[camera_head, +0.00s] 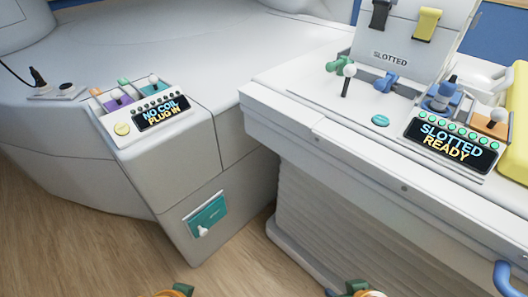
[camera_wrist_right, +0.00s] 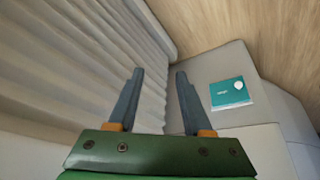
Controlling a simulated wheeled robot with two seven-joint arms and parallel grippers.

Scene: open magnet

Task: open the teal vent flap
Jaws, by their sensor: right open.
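The teal vent flap (camera_head: 207,216) is a small square panel low on the front of the white cabinet, with a pale knob at its lower left. It looks closed. In the right wrist view the flap (camera_wrist_right: 226,95) is to the right, past the right finger. My right gripper (camera_wrist_right: 160,73) is open and empty, apart from the flap; only a bit of it (camera_head: 348,290) shows at the bottom edge of the head view. An orange and green bit of my left gripper (camera_head: 168,291) shows at the bottom edge; its fingers are hidden.
A sliding table (camera_head: 300,115) with a ribbed side stands right of the cabinet and carries a "SLOTTED READY" panel (camera_head: 450,143). Wooden floor (camera_head: 90,245) lies open before the flap.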

